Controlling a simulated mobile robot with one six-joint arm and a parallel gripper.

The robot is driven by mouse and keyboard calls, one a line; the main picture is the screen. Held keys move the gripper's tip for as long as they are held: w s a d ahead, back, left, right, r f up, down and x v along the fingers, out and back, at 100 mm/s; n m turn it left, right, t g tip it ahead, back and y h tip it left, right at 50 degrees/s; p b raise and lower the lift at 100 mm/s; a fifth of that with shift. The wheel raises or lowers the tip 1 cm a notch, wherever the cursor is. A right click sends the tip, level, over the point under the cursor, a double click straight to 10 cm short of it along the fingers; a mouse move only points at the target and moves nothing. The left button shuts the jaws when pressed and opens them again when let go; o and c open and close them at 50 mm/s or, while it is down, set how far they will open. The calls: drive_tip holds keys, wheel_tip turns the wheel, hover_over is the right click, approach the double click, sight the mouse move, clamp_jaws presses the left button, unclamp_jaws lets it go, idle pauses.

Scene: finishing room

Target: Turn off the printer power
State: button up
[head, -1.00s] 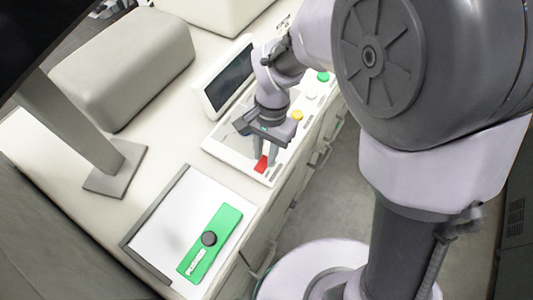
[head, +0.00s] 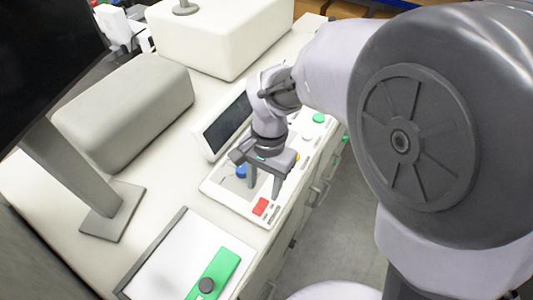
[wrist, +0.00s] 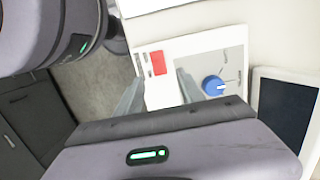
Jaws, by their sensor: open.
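The printer's control panel (head: 216,187) is a white strip on the counter with a grey inset. A red rectangular switch (head: 260,207) sits at its near end; it also shows in the wrist view (wrist: 158,63). A blue round knob (head: 241,171) with a white mark is on the grey inset, clearer in the wrist view (wrist: 214,86). My gripper (head: 264,190) is open and empty above the panel, its fingers beside and behind the red switch. In the wrist view the fingers (wrist: 160,88) stand apart, with the switch beyond them. I cannot tell whether the switch is on or off.
A tilted display (head: 226,125) stands behind the panel. A green button (head: 319,118) and a partly hidden yellow one lie farther along it. A white tray (head: 165,262) holding a green plate with a dark knob (head: 206,285) is in front. A grey monitor stand (head: 107,212) is at left.

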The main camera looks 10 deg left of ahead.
wheel_tip(320, 180, up, 13)
drive_tip(key=w+p, duration=0.1)
drive_tip(key=p, duration=0.1)
drive_tip(key=shift+w+d+f+p, duration=0.15)
drive_tip(key=shift+w+d+p, duration=0.1)
drive_tip(key=shift+d+p, duration=0.1)
